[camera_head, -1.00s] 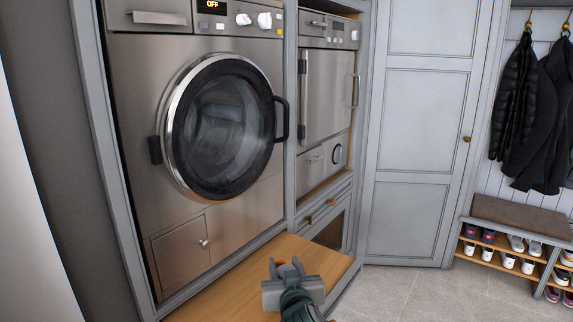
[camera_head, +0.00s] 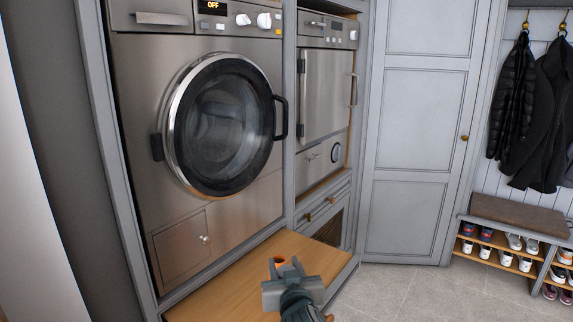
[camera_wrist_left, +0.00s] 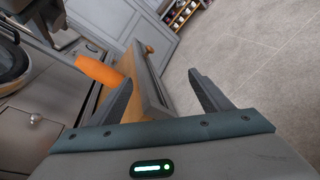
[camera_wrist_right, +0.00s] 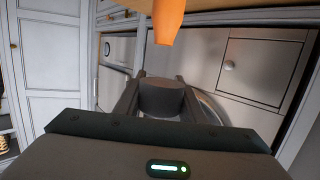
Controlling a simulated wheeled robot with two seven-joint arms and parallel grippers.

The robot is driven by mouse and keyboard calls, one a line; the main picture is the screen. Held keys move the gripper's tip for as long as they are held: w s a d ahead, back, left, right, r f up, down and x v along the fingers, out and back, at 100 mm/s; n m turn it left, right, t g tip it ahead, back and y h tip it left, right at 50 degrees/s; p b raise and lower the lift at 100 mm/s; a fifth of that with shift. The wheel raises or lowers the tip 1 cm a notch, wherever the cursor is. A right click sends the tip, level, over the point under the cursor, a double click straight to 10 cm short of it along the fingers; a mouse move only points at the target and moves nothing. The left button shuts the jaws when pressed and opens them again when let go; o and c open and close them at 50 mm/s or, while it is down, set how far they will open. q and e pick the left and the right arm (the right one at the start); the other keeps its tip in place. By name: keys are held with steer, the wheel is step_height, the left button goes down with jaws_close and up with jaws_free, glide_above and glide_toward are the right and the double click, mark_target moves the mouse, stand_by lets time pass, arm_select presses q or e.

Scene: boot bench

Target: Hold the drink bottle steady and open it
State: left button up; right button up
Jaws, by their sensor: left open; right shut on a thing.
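My right gripper (camera_head: 285,266) is low in the head view, over the wooden bench top. In the right wrist view its fingers close on a dark grey cylinder (camera_wrist_right: 165,100), which I take for part of the drink bottle. An orange tapered piece (camera_wrist_right: 168,20) shows above it; whether the two join is unclear. The orange piece (camera_head: 280,260) also shows at the right fingertips in the head view and as an orange cylinder in the left wrist view (camera_wrist_left: 100,70). My left gripper (camera_wrist_left: 163,60) is open and empty, with the orange piece left of its fingers.
The wooden bench top (camera_head: 235,270) runs below a steel washer (camera_head: 220,125) with a round door. A second steel appliance (camera_head: 325,95), a tall grey cupboard (camera_head: 415,150) and a shoe rack (camera_head: 500,255) under hanging coats stand to the right. Tiled floor (camera_head: 400,290) is clear.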

steer(key=shift+s, duration=0.1)
arm_select(q)
steer(key=s+a+f+m+g+y, duration=0.3)
steer(key=s+a+m, duration=0.3)
steer(key=s+m, duration=0.15)
steer(key=s+a+f+m+g+y, duration=0.25)
steer(key=s+a+m, duration=0.25)
steer(key=s+m, duration=0.3)
steer(key=s+a+f+m+g+y, duration=0.35)
steer(key=s+a+m, duration=0.3)
steer(key=s, duration=0.35)
arm_select(e)
steer(key=shift+d, duration=0.1)
arm_select(q)
steer(key=w+d+f+t, duration=0.2)
steer(key=d+f, duration=0.1)
steer(key=f, duration=1.3)
steer(key=w+d+f+t+h, duration=0.1)
steer(key=d+f+t, duration=0.1)
steer(key=f, duration=1.5)
steer(key=shift+w+d+f+t, duration=0.25)
steer(key=shift+w+d+t, duration=0.15)
steer(key=shift+d, duration=0.2)
arm_select(e)
steer(key=s+d+m+h, duration=0.1)
steer(key=s+d+h, duration=0.1)
steer(key=s+d, duration=1.5)
steer(key=shift+s+d+f+m, duration=0.3)
steer(key=shift+d+m, duration=0.1)
steer(key=shift+d, duration=1.45)
